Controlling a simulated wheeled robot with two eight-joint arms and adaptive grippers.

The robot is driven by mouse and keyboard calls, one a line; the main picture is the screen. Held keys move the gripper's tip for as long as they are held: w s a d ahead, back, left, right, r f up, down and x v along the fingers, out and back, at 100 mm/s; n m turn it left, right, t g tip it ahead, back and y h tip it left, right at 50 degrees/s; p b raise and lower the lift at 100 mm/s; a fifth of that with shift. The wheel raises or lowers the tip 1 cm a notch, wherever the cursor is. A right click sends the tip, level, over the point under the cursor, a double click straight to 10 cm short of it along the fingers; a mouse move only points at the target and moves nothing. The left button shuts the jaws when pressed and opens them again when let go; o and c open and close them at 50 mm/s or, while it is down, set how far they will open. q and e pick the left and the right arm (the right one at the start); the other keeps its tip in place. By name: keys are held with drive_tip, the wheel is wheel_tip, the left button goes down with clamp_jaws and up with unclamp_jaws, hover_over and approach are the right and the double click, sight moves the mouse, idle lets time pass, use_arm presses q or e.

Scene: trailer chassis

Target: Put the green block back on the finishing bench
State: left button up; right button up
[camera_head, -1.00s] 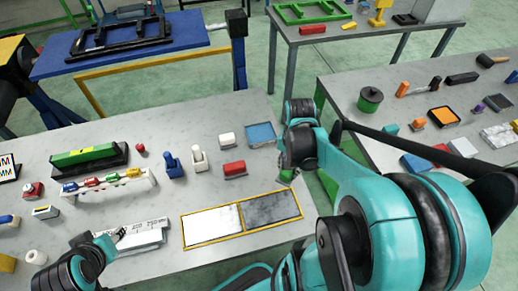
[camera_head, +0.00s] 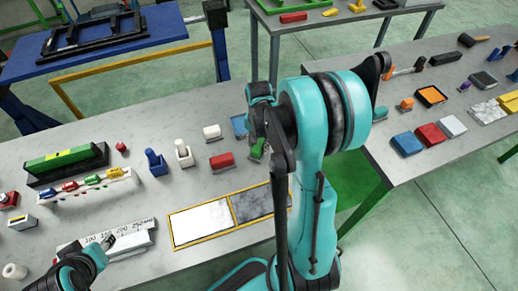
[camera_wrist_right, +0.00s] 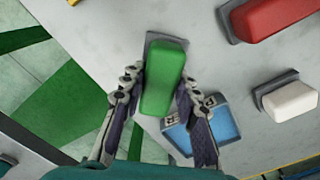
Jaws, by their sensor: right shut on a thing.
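The green block (camera_wrist_right: 165,78), with a grey base, is between the two fingers of my right gripper (camera_wrist_right: 160,105) in the right wrist view. The fingers are shut on its sides. In the head view the green block (camera_head: 257,150) shows small below my right gripper (camera_head: 257,138), over the right edge of the left grey bench (camera_head: 190,105). I cannot tell whether its base touches the bench top. My left gripper (camera_head: 108,246) is at the lower left, beside a pale marked rail; its finger opening is unclear.
A red block (camera_head: 221,160), a white block (camera_head: 212,132) and a blue tray (camera_head: 239,125) are near the green block. A white and grey panel (camera_head: 230,213) lies in front. Another grey bench (camera_head: 430,90) with several items stands right, across a floor gap.

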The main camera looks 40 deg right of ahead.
drive_tip(key=shift+f, duration=0.7)
drive_tip(key=shift+f, duration=0.1)
drive_tip(key=o, duration=1.1)
